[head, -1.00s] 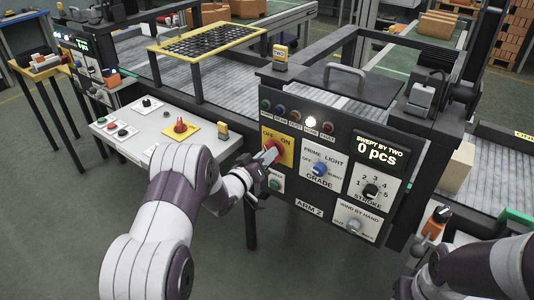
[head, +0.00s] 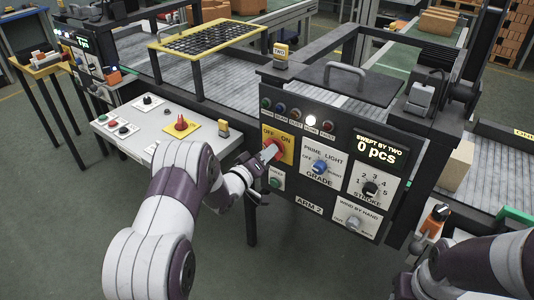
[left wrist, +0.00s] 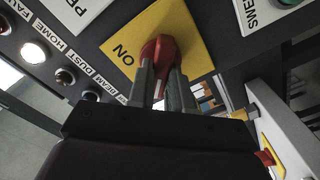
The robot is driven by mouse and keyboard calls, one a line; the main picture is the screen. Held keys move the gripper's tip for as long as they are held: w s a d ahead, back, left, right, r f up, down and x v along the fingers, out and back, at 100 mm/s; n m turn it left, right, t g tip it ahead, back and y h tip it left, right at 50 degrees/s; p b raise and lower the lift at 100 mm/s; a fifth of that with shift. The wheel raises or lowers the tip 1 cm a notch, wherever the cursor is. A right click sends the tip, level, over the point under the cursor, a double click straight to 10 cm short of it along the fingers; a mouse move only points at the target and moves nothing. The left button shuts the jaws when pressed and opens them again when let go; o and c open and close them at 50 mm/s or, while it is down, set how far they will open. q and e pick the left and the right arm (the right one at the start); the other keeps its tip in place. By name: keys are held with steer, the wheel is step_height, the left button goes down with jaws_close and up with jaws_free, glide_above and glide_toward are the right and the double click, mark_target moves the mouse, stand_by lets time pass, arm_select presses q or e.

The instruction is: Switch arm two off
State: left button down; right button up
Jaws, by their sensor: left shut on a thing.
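The arm two panel (head: 288,200), marked ARM 2, carries a yellow plate (head: 285,144) lettered OFF and ON. A red rotary switch (head: 271,149) sits on that plate. My left gripper (head: 264,156) is shut on the red switch; its fingers cover part of it. In the left wrist view the red switch (left wrist: 158,55) stands between the two fingertips (left wrist: 160,80), in front of the yellow plate (left wrist: 193,35). Exactly where the switch points is hard to tell. One lamp (head: 311,120) in the row above glows white. The dark end of my right arm (head: 412,286) is at the lower right; its fingers are unclear.
Beside the switch are a blue grade knob (head: 320,167), a black stroke knob (head: 370,189) and a green button (head: 275,183). The display (head: 377,149) reads 0 pcs. A white console (head: 160,122) with another red switch (head: 181,123) stands to the left.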

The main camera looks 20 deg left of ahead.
arm_select(q)
steer(key=c, duration=1)
jaws_free()
steer(key=shift+c, duration=0.2)
steer(key=v, duration=1.2)
steer(key=shift+s, duration=0.35)
